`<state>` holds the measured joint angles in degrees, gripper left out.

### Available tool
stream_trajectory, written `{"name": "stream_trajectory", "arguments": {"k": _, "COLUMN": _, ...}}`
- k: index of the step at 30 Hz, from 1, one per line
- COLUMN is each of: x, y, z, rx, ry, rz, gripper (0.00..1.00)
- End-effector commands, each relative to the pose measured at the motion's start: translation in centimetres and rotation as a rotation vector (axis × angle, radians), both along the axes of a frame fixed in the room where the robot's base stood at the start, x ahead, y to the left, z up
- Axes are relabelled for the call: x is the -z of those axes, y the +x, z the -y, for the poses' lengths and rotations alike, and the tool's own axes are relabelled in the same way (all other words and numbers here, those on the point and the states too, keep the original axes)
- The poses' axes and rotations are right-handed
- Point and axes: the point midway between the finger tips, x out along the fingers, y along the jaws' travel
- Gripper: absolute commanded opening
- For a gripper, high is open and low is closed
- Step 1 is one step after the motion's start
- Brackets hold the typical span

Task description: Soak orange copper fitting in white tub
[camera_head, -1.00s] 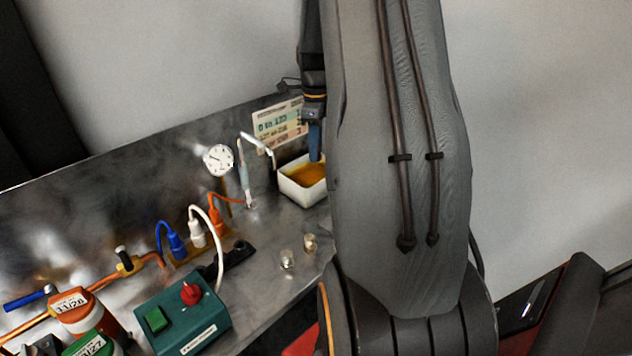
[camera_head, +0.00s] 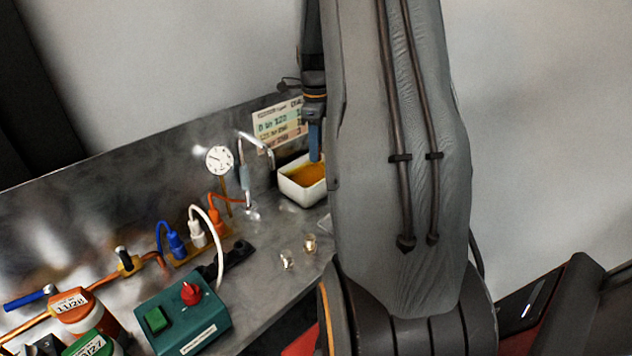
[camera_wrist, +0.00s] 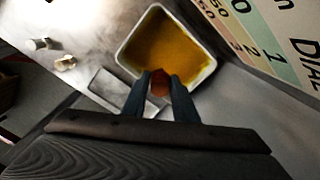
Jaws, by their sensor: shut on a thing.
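The white tub (camera_head: 292,190) stands on the metal bench near the back panel, with orange-yellow liquid in it. It also shows in the wrist view (camera_wrist: 126,52). My gripper (camera_wrist: 160,90) is shut on the orange copper fitting (camera_wrist: 159,80), which shows as a small reddish-orange piece between the fingertips. In the wrist view the fitting overlaps the near side of the tub's liquid; I cannot tell whether it touches the liquid. In the head view one blue finger (camera_head: 315,142) points down at the tub, and the fitting is hidden.
Two small fittings (camera_head: 287,260) (camera_head: 310,243) stand on the bench before the tub. A dial chart (camera_head: 277,127) leans behind it. A gauge (camera_head: 220,160), a metal spout (camera_head: 257,140), coloured plugs (camera_head: 197,235) and a green switch box (camera_head: 180,318) are to the left.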

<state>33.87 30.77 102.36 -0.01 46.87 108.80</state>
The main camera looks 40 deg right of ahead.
Motion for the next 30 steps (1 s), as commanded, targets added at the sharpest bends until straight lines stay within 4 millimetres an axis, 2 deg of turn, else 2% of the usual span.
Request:
{"name": "stream_trajectory", "arguments": {"k": 10, "x": -0.3, "y": 0.0, "z": 0.0, "rx": 0.0, "ry": 0.0, "rz": 0.0, "gripper": 0.03}}
{"name": "stream_trajectory", "arguments": {"k": 23, "x": -3.9, "y": 0.0, "z": 0.0, "rx": -0.001, "ry": 0.0, "rz": 0.001, "gripper": 0.03}}
{"name": "stream_trajectory", "arguments": {"k": 30, "x": -4.0, "y": 0.0, "z": 0.0, "rx": 0.0, "ry": 0.0, "rz": 0.0, "gripper": 0.03}}
